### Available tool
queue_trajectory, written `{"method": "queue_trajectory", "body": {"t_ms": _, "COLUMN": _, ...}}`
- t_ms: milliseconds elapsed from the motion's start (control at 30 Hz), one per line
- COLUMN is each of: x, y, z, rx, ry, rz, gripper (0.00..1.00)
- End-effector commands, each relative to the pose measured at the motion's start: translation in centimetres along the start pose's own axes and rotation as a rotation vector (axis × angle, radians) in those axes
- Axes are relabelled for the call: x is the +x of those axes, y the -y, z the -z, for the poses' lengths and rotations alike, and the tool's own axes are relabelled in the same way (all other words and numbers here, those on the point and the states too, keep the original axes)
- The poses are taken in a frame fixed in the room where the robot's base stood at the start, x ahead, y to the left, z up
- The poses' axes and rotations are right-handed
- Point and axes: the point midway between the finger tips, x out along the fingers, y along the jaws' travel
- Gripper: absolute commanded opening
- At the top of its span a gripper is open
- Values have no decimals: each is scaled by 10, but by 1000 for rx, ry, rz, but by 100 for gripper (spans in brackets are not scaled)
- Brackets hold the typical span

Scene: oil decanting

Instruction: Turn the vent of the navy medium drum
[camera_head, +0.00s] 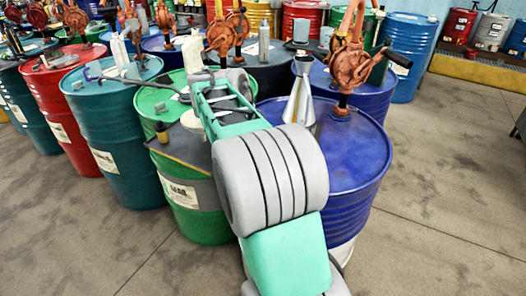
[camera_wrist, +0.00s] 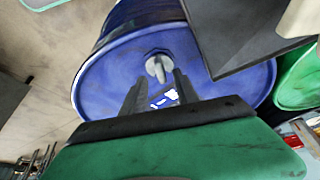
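A blue drum lid (camera_wrist: 110,80) fills the middle of the wrist view, with a pale metal vent (camera_wrist: 158,66) near its centre. My gripper (camera_wrist: 158,82) points at this lid. Its two dark fingers are spread, with a gap between them, and the vent shows just beyond the gap. I cannot tell whether a fingertip touches it. In the head view my arm covers the gripper. A navy drum (camera_head: 170,48) stands partly hidden behind the arm, and a larger blue drum (camera_head: 350,160) stands right of it. I cannot tell for sure which one the wrist view shows.
A funnel (camera_head: 299,95) and a rusty hand pump (camera_head: 350,60) stand on the larger blue drum. A green drum (camera_head: 180,195) with a dark board is left of my arm. A dark flat panel (camera_wrist: 235,35) hangs close at the wrist view's right.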

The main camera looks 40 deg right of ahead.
Motion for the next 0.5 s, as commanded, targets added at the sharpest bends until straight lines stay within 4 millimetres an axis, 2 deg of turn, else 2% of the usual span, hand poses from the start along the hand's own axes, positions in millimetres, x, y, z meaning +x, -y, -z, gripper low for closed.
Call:
{"method": "queue_trajectory", "body": {"t_ms": 33, "x": -14, "y": 2, "z": 1, "rx": -2, "ry": -2, "rz": 4, "gripper": 36}}
{"method": "queue_trajectory", "body": {"t_ms": 200, "x": -42, "y": 0, "z": 1, "rx": 0, "ry": -1, "rz": 1, "gripper": 36}}
{"method": "queue_trajectory", "body": {"t_ms": 500, "x": -48, "y": -1, "z": 0, "rx": 1, "ry": 0, "rz": 0, "gripper": 36}}
